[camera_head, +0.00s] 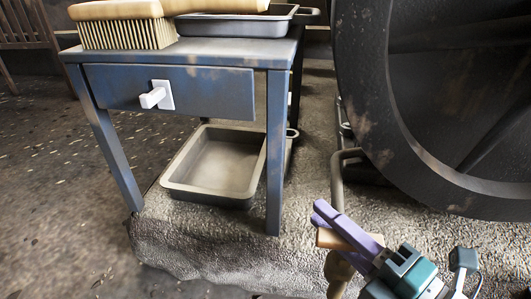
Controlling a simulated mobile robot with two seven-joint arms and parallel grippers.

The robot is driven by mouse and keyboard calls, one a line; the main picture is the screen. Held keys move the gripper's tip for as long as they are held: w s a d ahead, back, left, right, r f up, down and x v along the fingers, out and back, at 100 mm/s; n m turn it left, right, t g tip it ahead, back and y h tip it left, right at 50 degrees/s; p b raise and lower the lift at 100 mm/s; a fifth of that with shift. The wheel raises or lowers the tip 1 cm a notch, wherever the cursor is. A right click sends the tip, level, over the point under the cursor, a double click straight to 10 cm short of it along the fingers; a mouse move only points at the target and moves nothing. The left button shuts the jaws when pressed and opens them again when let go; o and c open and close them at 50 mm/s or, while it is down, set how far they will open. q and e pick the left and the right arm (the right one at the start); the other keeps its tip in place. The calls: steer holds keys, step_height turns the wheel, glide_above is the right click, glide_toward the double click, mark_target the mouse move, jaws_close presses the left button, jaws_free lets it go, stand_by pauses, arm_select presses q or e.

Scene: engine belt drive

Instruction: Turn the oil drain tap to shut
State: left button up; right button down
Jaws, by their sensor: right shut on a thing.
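My right gripper (322,213) is at the lower right, with purple fingers and a teal body. It is shut on a small tan piece, which looks like the handle of the oil drain tap (328,240). The fingers cover part of the handle, so its exact angle is hard to tell. A brownish tap body or pipe end (338,271) shows just below the handle. A bent pipe (338,180) comes down from beside the big wheel towards it. My left gripper is not in view.
A large dark wheel (375,100) fills the upper right. A blue table (275,150) with a white-knobbed drawer (220,90) stands left of centre. On it are a brush (125,32) and a shallow tray (235,28). An empty pan (180,188) sits beneath. The rough floor at front left is clear.

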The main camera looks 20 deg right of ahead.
steer(key=shift+d+h, duration=0.1)
steer(key=shift+h, duration=0.2)
steer(key=c, duration=0.8)
jaws_free()
steer(key=shift+s, duration=0.1)
steer(key=shift+s, duration=0.25)
steer(key=p+v, duration=0.2)
steer(key=v, duration=0.7)
steer(key=shift+s+p, duration=0.15)
steer(key=shift+p, duration=0.25)
steer(key=shift+d, duration=0.1)
